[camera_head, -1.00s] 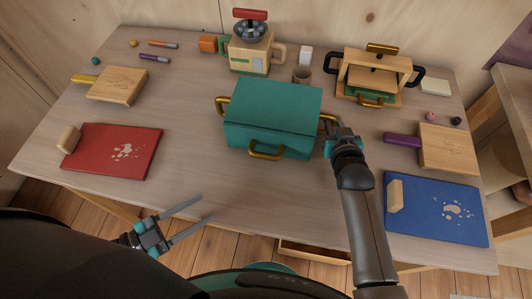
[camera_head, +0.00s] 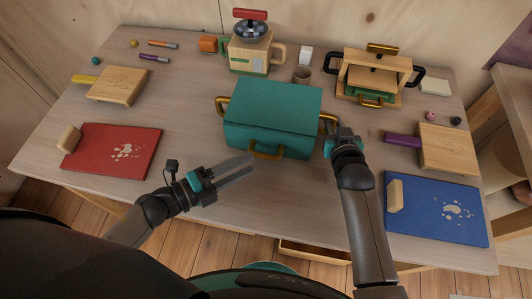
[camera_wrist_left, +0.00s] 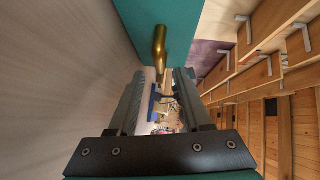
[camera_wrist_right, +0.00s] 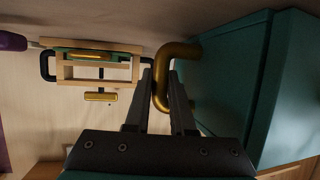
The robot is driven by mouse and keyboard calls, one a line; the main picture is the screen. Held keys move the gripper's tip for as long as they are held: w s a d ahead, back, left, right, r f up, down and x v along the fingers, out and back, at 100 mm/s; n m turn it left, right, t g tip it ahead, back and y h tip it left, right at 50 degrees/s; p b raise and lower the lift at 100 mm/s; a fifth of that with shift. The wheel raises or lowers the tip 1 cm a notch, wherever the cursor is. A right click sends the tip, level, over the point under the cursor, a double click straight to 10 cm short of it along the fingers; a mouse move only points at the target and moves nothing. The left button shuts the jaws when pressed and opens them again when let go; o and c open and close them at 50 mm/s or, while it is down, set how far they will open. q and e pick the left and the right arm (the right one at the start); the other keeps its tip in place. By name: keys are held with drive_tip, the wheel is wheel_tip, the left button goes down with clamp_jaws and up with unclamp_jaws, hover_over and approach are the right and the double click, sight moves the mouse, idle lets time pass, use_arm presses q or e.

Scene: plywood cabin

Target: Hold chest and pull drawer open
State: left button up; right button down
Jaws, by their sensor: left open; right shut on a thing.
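The teal chest (camera_head: 272,108) stands on the table's middle, with a brass handle on each side and a brass drawer handle (camera_head: 266,152) low on its front. My right gripper (camera_head: 332,128) is shut on the chest's right side handle; the right wrist view shows this brass handle (camera_wrist_right: 162,92) between the fingers. My left gripper (camera_head: 246,168) is open and empty, just in front of the chest. Its fingertips are close to the drawer handle, which also shows ahead between the fingers in the left wrist view (camera_wrist_left: 159,47). The drawer looks closed.
A red board (camera_head: 110,152) lies at the left and a blue board (camera_head: 435,210) at the right. The table front between the boards is mostly clear.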

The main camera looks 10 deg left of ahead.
sight(266, 156)
use_arm(q)
drive_tip(key=x, duration=0.6)
drive_tip(key=shift+w+d, duration=0.2)
drive_tip(key=shift+w, duration=0.05)
drive_tip(key=shift+f, duration=0.1)
clamp_jaws()
drive_tip(key=shift+s+f, duration=0.1)
idle(1.0)
